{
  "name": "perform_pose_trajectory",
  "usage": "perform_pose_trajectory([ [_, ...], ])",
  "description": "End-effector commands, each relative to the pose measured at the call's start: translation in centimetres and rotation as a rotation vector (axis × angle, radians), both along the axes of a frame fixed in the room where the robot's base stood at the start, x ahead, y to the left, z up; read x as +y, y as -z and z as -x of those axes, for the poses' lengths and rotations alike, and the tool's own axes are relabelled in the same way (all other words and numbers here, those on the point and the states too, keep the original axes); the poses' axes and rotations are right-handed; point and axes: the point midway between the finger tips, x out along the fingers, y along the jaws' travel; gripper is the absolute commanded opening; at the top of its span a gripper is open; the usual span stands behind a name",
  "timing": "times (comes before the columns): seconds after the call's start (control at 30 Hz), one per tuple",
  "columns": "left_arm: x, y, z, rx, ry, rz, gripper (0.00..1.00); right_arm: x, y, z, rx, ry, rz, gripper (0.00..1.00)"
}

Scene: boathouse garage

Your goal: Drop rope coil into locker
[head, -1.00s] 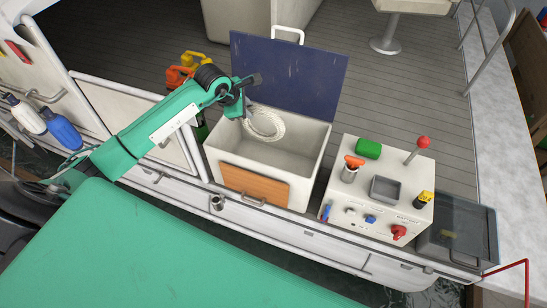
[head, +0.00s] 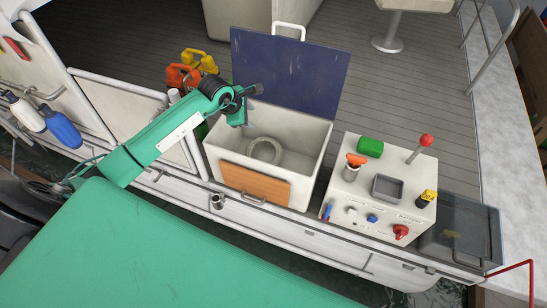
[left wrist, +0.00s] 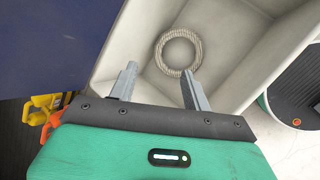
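The locker (head: 225,141) is a white open-topped box with an orange-brown front panel, and its dark blue lid (head: 290,70) stands raised at the back. The pale rope coil (head: 252,153) is inside the locker, low down, away from the gripper; it also shows in the left wrist view as a whole ring (left wrist: 160,55). My left gripper (head: 250,125) is over the left part of the locker opening. In the left wrist view its two fingers (left wrist: 158,90) are apart with nothing between them. My right gripper is not in view.
Right of the locker is a white console (head: 350,190) with a red-knobbed lever (head: 426,140), a green item (head: 370,147) and a grey tray (head: 387,188). Orange (head: 182,77) and yellow (head: 200,61) jugs stand behind my left arm.

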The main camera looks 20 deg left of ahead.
Motion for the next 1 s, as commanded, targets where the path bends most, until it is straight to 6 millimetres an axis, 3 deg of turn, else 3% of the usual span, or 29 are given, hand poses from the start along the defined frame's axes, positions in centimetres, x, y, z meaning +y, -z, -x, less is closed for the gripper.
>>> perform_pose_trajectory([
  [0.27,0.3,-0.9,0.6,-0.001,0.0,-0.001,0.49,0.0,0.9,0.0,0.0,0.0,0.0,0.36],
  [0.8,2.0,-9.5,5.7,-0.003,0.0,-0.004,0.49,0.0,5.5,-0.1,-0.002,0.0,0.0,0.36],
  [1.0,2.2,-11.2,6.7,0.0,0.0,-0.001,0.49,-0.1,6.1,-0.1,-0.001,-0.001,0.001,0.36],
])
